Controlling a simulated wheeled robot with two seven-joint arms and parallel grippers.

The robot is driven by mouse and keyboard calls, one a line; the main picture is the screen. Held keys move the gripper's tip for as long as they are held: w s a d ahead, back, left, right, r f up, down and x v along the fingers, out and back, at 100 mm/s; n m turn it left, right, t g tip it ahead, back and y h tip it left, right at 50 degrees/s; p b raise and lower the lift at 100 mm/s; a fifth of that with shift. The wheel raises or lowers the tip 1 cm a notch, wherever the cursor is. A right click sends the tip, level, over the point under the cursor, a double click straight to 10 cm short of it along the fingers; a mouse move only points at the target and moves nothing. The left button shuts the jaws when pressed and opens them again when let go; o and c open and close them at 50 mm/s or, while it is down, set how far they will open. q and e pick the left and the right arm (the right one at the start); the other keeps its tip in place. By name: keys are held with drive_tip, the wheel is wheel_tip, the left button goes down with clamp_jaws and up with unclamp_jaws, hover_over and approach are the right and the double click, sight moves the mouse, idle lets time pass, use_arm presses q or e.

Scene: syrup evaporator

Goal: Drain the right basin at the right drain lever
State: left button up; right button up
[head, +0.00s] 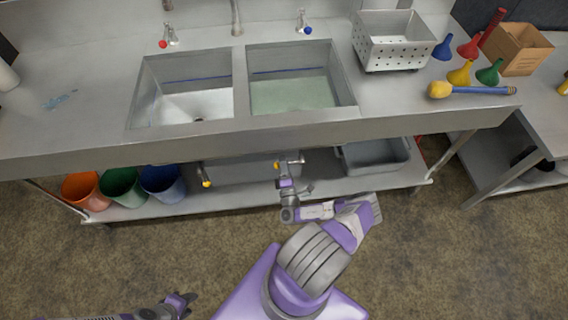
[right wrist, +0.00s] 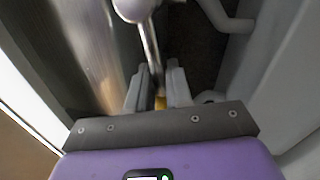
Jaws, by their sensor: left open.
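The right basin (head: 290,95) holds greenish liquid. Below it, under the counter, is the right drain lever (head: 277,165), a metal rod with a yellow end. My right gripper (head: 284,172) is at this lever, small and partly hidden in the head view. In the right wrist view, the metal rod of the lever (right wrist: 151,45) runs down between the two fingers of my right gripper (right wrist: 159,92). The yellow end sits between the fingers, with little room on either side. My left gripper (head: 183,302) is open and empty, low over the floor, far from the counter.
The left basin (head: 190,98) has its own yellow-tipped lever (head: 206,183). Orange (head: 84,190), green (head: 121,186) and blue (head: 162,182) buckets stand on the lower shelf at left. A grey tub (head: 375,158) sits there at right. The floor in front is clear.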

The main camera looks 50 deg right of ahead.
drive_tip(key=o, duration=0.4)
drive_tip(key=shift+w+a+f, duration=0.1)
drive_tip(key=shift+w+a, duration=0.3)
drive_tip(key=shift+a, duration=0.2)
drive_tip(key=shift+o, duration=0.6)
drive_tip(key=shift+s+d, duration=0.25)
drive_tip(key=p+v, duration=0.1)
drive_tip(key=v, duration=0.6)
drive_tip(key=shift+a, duration=0.15)
drive_tip(key=shift+s, duration=0.1)
